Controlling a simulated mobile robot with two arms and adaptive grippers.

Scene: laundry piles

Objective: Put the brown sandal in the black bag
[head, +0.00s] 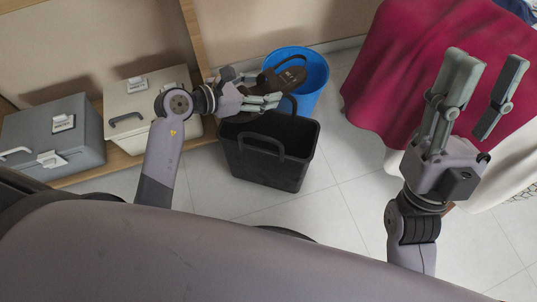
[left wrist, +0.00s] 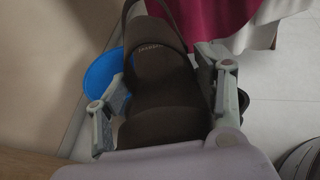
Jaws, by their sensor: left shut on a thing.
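The brown sandal (head: 284,80) is in my left gripper (head: 265,92), above the back rim of the black bag (head: 265,165). The left wrist view shows the dark sandal (left wrist: 165,85) between the two fingers of the left gripper (left wrist: 165,100), with its strap at the top. The black bag stands open on the floor with its handles up; its inside is partly hidden by the gripper. My right gripper (head: 478,95) is open and empty, raised at the right in front of the red cloth.
A blue bin (head: 313,78) stands right behind the black bag. A grey box (head: 55,135) and a cream box (head: 135,105) sit on a wooden shelf at the left. A red cloth (head: 400,65) hangs at the right. Tiled floor (head: 340,215) is free right of the bag.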

